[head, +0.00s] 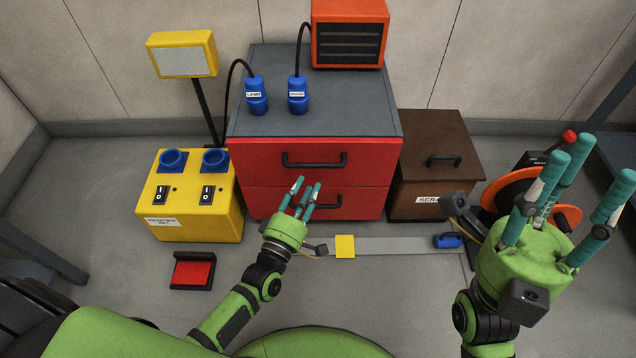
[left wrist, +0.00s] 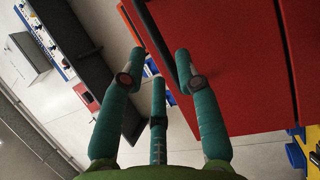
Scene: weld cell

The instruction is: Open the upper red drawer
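The red cabinet holds an upper red drawer (head: 255,161) with a black bar handle (head: 314,159), and a lower red drawer (head: 262,203). The upper drawer looks shut. My left gripper (head: 305,190) is in front of the cabinet, its fingers overlapping the lower handle and ending just below the upper handle. In the left wrist view its teal fingers (left wrist: 163,75) are spread and empty. A dark bar handle (left wrist: 150,32) runs by the fingertips, in front of a red face (left wrist: 235,55); I cannot tell if they touch. My right gripper (head: 575,175) is open and empty at the right.
An orange heater (head: 349,35) and blue plugs (head: 257,95) stand on the cabinet's grey top (head: 350,110). A yellow box (head: 190,215) stands left, a brown scrap box (head: 437,160) right. A red pedal (head: 194,270) and a grey strip (head: 395,246) lie on the floor.

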